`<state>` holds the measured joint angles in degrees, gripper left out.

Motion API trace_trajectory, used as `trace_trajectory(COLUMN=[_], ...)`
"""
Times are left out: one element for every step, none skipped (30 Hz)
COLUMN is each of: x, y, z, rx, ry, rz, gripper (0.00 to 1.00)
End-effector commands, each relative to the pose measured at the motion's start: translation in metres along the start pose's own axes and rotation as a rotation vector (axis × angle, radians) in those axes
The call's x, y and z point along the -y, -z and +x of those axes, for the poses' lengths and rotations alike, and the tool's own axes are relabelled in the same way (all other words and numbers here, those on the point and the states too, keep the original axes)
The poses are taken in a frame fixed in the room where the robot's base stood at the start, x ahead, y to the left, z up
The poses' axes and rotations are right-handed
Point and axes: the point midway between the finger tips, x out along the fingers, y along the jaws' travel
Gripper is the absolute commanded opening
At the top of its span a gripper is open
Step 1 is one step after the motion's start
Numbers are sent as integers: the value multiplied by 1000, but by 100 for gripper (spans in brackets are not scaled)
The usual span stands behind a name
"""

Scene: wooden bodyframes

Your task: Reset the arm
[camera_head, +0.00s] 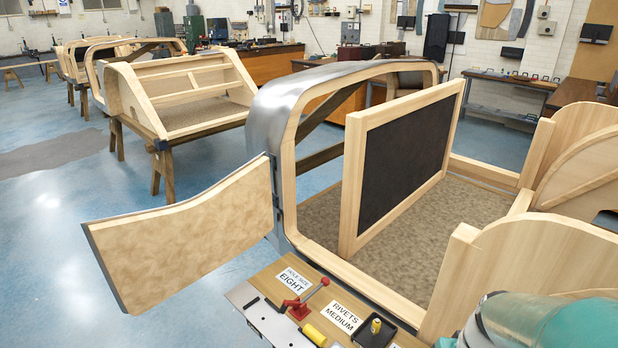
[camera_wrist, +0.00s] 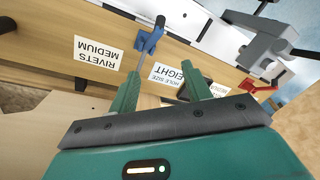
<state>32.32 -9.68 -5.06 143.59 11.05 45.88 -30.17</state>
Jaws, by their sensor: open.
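My gripper (camera_wrist: 163,88) shows in the wrist view with its two green fingers spread apart and nothing held between them. Past the fingertips is a wooden bench strip with a blue-handled tool (camera_wrist: 150,40) on it, seen in line with the gap; I cannot tell how far off it is. In the head view a teal and grey part of my arm (camera_head: 540,322) shows at the lower right corner. The gripper itself is outside that view.
A wooden bodyframe with a dark panel (camera_head: 405,160) stands close ahead, its door (camera_head: 190,235) swung out left. Blue floor (camera_head: 60,270) is clear at left.

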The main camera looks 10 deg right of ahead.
Motion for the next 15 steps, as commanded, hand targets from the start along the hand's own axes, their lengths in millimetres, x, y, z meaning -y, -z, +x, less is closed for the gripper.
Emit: trace_trajectory(x=[15,24,35,43,52,63,71,80,91,99,107,118,125,133,142], y=[6,9,12,13,15,16,16,16,16,15,14,12,10,8,4], z=[-12,-19,-27,-34,-40,-49,-55,-62,-70,-76,-83,-91,-97,-104,-111], rx=[-30,-45,-66,-81,-97,-119,-137,-155,-179,-197,-215,-241,-260,-279,-304], ry=[-16,-24,-35,-42,-48,-56,-61,-66,-70,-74,-75,-77,-78,-78,-76], rz=[-36,-52,-72,-87,-100,-118,-132,-146,-163,-176,-188,-204,-217,-229,-242], gripper=[49,49,49,49,49,49,49,49,49,49,49,49,49,49,49])
